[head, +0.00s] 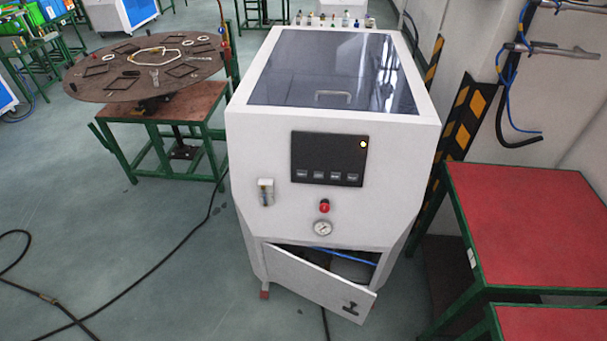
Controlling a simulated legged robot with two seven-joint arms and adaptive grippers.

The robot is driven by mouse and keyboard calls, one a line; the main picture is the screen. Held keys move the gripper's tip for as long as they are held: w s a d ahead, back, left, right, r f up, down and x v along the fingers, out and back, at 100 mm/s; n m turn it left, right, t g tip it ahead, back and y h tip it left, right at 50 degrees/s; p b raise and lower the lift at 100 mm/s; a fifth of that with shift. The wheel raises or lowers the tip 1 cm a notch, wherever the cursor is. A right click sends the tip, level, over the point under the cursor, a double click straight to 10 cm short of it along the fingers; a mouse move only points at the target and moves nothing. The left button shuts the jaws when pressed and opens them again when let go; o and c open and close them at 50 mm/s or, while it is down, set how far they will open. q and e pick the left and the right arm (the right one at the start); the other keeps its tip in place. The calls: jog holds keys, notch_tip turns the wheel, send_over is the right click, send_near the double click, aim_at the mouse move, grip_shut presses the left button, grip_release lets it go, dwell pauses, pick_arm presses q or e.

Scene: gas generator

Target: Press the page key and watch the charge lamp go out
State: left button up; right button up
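The gas generator (272,145) is a white cabinet with a dark glossy top window, standing in the middle of the head view. Its front has a black control panel (329,158) with a dark display area and a row of several small grey keys (327,176) along the bottom. The key labels are too small to read, so I cannot tell which is the page key. A yellow-orange lamp (363,144) is lit at the panel's upper right. Neither of my grippers is in view.
Below the panel are a red button (324,206), a gauge (322,228) and a partly open lower door (318,287). A red-topped green table (530,222) stands close on the right. A round table (100,87) stands at left. Cables (150,272) lie on the floor.

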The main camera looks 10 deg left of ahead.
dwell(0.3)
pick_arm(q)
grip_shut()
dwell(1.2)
